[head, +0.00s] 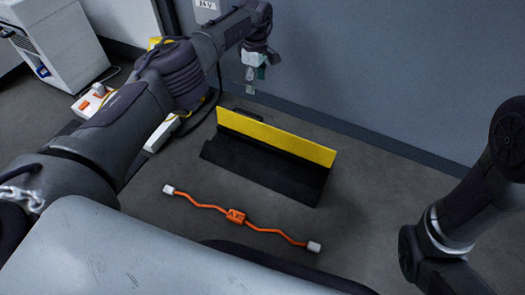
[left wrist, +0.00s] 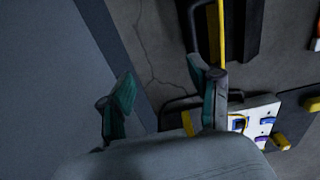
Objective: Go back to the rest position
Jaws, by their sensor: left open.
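My left arm reaches across the head view to the wall at the top. My left gripper (head: 254,76) hangs there in front of the wall with its fingers downward. In the left wrist view its two teal-tipped fingers (left wrist: 165,98) stand well apart, with nothing between them. The gripper is open and empty, apart from the floor items. My right arm shows at the right edge of the head view, but its gripper is out of the picture.
A black cable cover with a raised yellow lid (head: 277,137) lies on the floor. An orange cable (head: 205,206) with white ends lies in front of it. A white power strip (head: 161,134) is partly behind my left arm. A white cabinet (head: 68,45) stands at upper left.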

